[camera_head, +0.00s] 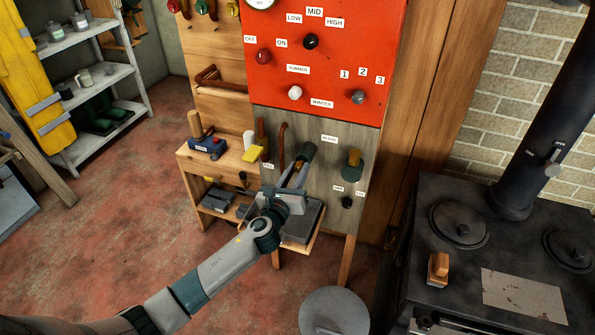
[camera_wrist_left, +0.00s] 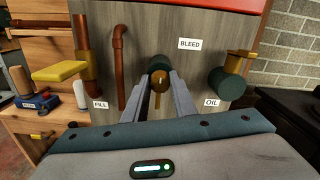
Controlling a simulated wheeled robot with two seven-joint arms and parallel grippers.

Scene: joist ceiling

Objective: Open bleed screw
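The bleed screw is a brass piece with a dark green round end on the grey wooden panel (camera_head: 330,165), left of the BLEED label (camera_wrist_left: 190,44). It shows in the wrist view (camera_wrist_left: 158,64) and in the head view (camera_head: 306,152). My left gripper (camera_head: 300,170) reaches up to it from below. In the left wrist view its two fingers (camera_wrist_left: 162,88) stand on either side of the brass part, with the tips close to it. I cannot tell if they touch or press it. My right gripper is not in view.
A brass valve with a green cylinder (camera_head: 353,164) sits to the right, above the OIL label (camera_wrist_left: 211,102). Copper pipes (camera_wrist_left: 119,65) and a yellow lever (camera_wrist_left: 60,71) are to the left. A black stove (camera_head: 490,240) stands at right. Floor at left is clear.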

